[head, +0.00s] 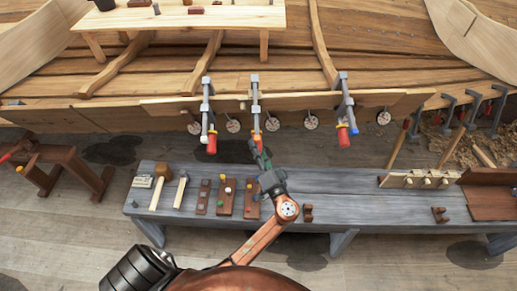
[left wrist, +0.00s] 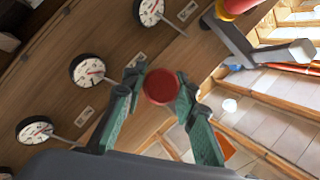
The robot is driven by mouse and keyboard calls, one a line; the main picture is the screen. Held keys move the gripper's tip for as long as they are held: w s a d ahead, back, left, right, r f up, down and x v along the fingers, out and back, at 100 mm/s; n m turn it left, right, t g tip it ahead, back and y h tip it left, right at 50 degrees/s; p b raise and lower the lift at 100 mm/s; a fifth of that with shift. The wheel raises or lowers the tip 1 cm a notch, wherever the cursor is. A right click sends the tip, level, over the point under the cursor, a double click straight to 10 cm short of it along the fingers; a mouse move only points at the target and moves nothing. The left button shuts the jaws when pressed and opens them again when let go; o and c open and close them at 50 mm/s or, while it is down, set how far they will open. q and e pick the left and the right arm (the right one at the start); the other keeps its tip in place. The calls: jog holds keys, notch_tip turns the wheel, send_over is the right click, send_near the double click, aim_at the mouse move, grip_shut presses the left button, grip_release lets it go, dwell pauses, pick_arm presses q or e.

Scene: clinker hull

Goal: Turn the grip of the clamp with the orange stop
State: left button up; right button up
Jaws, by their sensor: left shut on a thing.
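Three grey bar clamps hang on the hull's plank edge in the head view. The middle clamp (head: 255,98) has a small orange part on its bar, and my left gripper (head: 260,150) is at its lower end. In the left wrist view the round red end of the grip (left wrist: 160,87) sits between the two green fingers of my left gripper (left wrist: 161,92). The fingers are shut on it from both sides. An orange patch (left wrist: 228,147) shows beyond the right finger. The gripper hides most of the grip in the head view. My right gripper is not in view.
The left clamp (head: 206,112) and right clamp (head: 346,108) have red grips and hang either side. Round dial gauges (head: 311,122) line the plank.

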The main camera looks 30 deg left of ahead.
pick_arm(q)
jog(key=shift+m+y, duration=0.4)
dwell(0.3)
jog(key=o, duration=1.2)
jog(key=shift+c, duration=0.2)
jog(key=v, duration=0.7)
jog(key=shift+d, duration=0.25)
